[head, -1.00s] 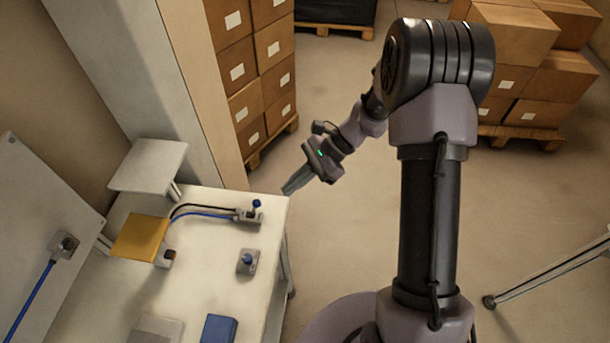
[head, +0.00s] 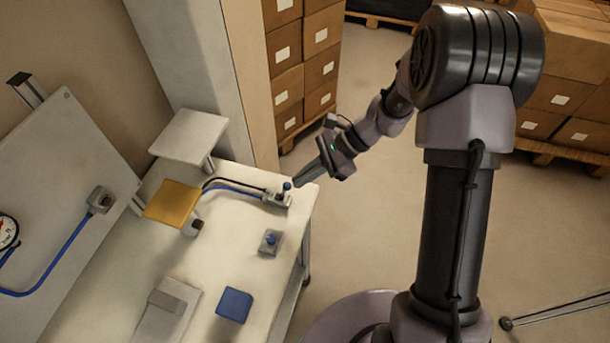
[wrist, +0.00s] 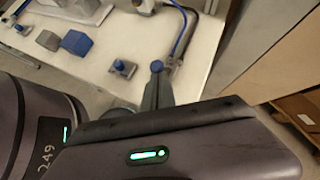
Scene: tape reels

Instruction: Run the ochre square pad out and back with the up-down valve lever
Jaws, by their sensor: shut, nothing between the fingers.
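The ochre square pad (head: 172,203) stands at the back left of the white bench, on a small grey-white block. The valve (head: 278,200) sits near the bench's right edge, with a black and a blue hose running from it toward the pad. Its blue-knobbed lever (head: 287,186) stands upright; the knob (wrist: 157,66) also shows in the wrist view. My gripper (head: 298,182) is shut and empty, its tips just right of the knob in the head view. In the wrist view my gripper (wrist: 157,86) points at the knob; whether they touch, I cannot tell.
A second blue-knobbed device (head: 270,241) stands nearer on the bench (head: 215,262). A blue block (head: 234,304) and a grey wedge-like piece (head: 168,308) lie at the front. A raised white plate (head: 188,136) stands behind the pad. Stacked boxes (head: 302,60) are beyond.

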